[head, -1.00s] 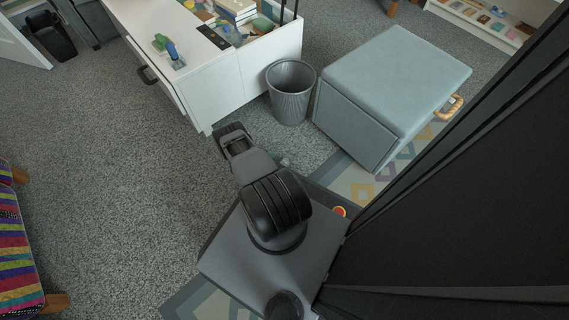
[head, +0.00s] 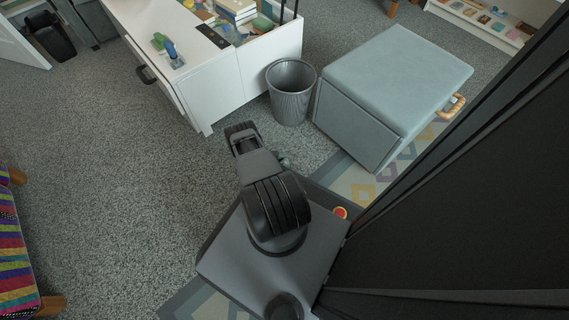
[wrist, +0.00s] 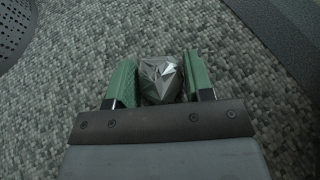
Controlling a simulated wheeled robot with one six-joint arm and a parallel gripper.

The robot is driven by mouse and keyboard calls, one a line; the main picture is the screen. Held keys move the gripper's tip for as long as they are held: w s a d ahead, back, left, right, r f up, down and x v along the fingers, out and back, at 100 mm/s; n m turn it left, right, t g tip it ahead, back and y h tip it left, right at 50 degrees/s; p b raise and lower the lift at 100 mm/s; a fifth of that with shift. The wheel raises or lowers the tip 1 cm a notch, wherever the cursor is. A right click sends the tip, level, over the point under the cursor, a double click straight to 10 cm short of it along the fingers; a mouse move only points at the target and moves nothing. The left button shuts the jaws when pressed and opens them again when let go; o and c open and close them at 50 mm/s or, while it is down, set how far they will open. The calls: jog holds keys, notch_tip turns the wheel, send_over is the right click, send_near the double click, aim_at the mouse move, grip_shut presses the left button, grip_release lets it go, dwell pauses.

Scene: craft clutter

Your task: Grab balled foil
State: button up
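The balled foil (wrist: 162,80) is a silvery, crumpled, faceted lump in the wrist view, with grey carpet behind it. My gripper (wrist: 161,78) has a green finger on each side of the foil. Both fingers appear to touch it, so the gripper looks shut on the foil. The lower part of the foil is hidden by the gripper's dark front plate. I cannot tell whether the foil still touches the carpet. In the head view my arm hides the foil, and only a bit of green finger (head: 284,160) shows beside the arm.
A grey mesh bin (head: 291,93) stands close by; its edge also shows in the wrist view (wrist: 14,30). A white desk (head: 240,85) with craft items and a blue-grey upholstered block (head: 390,85) are beyond. Open carpet (head: 110,150) lies left.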

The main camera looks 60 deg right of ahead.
jog(key=c, duration=0.4)
